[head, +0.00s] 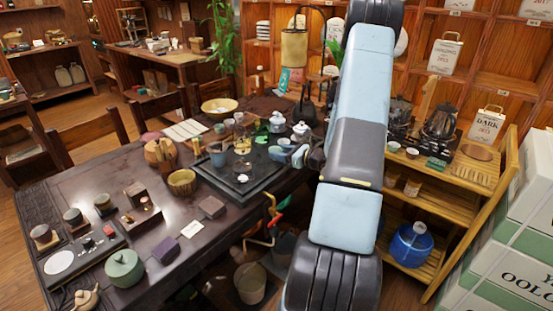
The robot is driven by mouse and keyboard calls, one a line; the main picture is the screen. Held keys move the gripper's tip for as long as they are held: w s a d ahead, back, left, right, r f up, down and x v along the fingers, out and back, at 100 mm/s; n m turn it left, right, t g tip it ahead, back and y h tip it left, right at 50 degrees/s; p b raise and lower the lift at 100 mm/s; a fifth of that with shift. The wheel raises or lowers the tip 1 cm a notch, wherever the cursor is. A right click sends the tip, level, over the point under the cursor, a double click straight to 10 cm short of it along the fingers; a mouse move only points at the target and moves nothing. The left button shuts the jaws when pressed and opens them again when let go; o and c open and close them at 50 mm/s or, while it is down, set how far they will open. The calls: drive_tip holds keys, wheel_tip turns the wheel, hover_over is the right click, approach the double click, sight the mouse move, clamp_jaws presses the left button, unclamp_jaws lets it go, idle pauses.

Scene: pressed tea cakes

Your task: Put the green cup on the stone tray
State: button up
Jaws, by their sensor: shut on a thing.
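The stone tray (219,184) is a dark flat slab on the long dark table, bearing several tea things. A blue-green cup (300,156), which I take as the green cup, is at the tray's right end, just left of my arm. My gripper (315,160) is mostly hidden behind my arm; only a small part shows beside this cup, and it appears shut on it. Whether the cup touches anything below cannot be told. Small bluish cups (281,151) are close to its left. A grey-blue cup (218,154) stands at the tray's left side.
Lidded white pots (277,122) stand behind the tray. A round green jar (124,268) is near the front edge. A wooden shelf (440,177) stands right of my arm.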

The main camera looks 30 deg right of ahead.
drive_tip(key=shift+w+f, duration=0.25)
drive_tip(key=shift+f, duration=0.05)
wheel_tip(320, 180, down, 3)
drive_tip(key=shift+w+r, duration=0.1)
drive_tip(key=shift+a+f, duration=0.15)
drive_tip(key=shift+f, duration=0.1)
drive_tip(key=shift+f, duration=0.1)
drive_tip(key=o, duration=1.1)
